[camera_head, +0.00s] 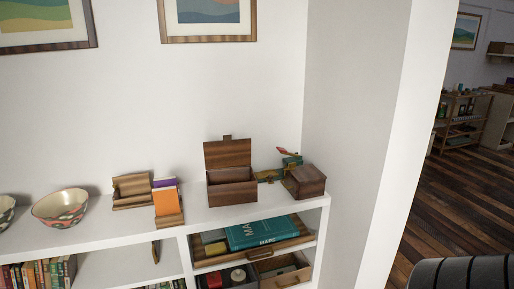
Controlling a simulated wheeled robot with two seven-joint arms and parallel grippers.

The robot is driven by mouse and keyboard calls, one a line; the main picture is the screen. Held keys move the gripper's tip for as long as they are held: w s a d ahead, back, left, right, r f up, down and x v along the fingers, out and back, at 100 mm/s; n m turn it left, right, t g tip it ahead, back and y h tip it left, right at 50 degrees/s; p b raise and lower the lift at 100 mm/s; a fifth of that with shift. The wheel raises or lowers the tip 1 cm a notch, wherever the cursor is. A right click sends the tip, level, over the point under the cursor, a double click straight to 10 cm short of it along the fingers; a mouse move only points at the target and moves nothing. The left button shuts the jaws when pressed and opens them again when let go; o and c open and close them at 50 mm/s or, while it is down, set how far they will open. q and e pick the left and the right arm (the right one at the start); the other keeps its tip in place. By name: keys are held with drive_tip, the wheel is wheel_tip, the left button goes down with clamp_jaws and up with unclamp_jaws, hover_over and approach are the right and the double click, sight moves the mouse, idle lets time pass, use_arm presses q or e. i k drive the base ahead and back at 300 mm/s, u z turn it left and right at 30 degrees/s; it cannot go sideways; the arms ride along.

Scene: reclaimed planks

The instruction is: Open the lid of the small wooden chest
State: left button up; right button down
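The small wooden chest (231,192) stands on top of the white shelf unit, right of the middle. Its brown lid (227,153) stands up at the back, raised from the box, with a small tab at its top edge. The dark inside shows as a narrow strip below the lid; I cannot tell what is in it. Neither of my grippers is in view.
A darker wooden box (304,181) and a green and red object (290,159) stand right of the chest. Left are an orange book (166,201), a wooden holder (131,189) and a patterned bowl (61,207).

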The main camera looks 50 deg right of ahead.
sight(228, 153)
drive_tip(key=z, duration=0.65)
drive_tip(key=i, duration=0.65)
drive_tip(key=z, duration=0.5)
drive_tip(key=i, duration=1.05)
drive_tip(key=u, duration=0.65)
